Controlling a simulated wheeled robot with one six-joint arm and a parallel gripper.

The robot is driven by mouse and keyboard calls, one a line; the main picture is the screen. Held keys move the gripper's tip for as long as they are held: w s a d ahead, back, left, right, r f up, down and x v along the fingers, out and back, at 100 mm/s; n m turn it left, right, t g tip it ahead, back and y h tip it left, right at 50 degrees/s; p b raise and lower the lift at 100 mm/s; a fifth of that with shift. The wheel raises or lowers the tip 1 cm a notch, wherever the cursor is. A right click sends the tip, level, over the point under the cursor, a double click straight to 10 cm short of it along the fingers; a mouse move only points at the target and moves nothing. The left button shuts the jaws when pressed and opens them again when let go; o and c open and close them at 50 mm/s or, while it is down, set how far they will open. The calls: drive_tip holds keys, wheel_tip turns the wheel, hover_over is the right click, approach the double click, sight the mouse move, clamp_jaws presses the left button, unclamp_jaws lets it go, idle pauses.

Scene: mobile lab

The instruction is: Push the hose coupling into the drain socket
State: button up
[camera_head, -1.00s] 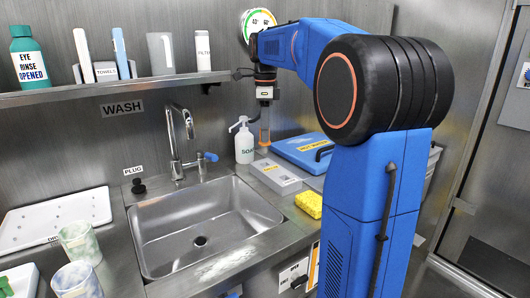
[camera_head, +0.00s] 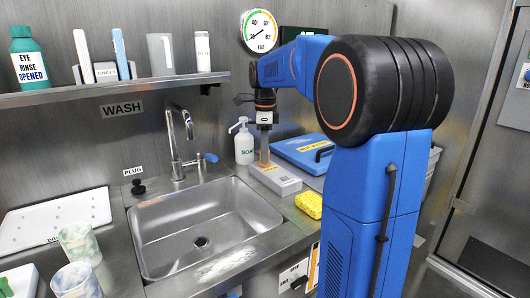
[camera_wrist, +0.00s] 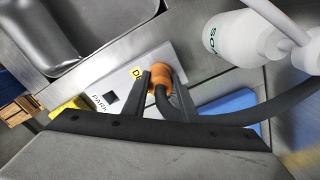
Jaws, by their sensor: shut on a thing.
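The orange hose coupling (camera_wrist: 160,82) is held between the two dark fingers of my gripper (camera_wrist: 160,92) in the wrist view, with its black hose (camera_wrist: 245,115) curving off to the right. In the head view, my gripper (camera_head: 264,148) points down over the back end of a grey block (camera_head: 281,182), with the orange coupling (camera_head: 264,160) at its tips. In the wrist view, the block (camera_wrist: 125,87) bears a yellow label starting with D and the word PARK. The coupling hides the drain socket's opening, so I cannot tell whether its end is inside.
The soap bottle (camera_head: 244,143) stands close by on the left, behind the sink (camera_head: 205,222). A blue case (camera_head: 304,152) lies behind the block on the right. A yellow sponge (camera_head: 309,205) lies in front. The tap (camera_head: 176,140) rises behind the sink.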

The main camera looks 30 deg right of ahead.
drive_tip(key=o, duration=1.1)
drive_tip(key=shift+f, duration=0.1)
wheel_tip(320, 180, up, 12)
drive_tip(key=shift+r, duration=0.15)
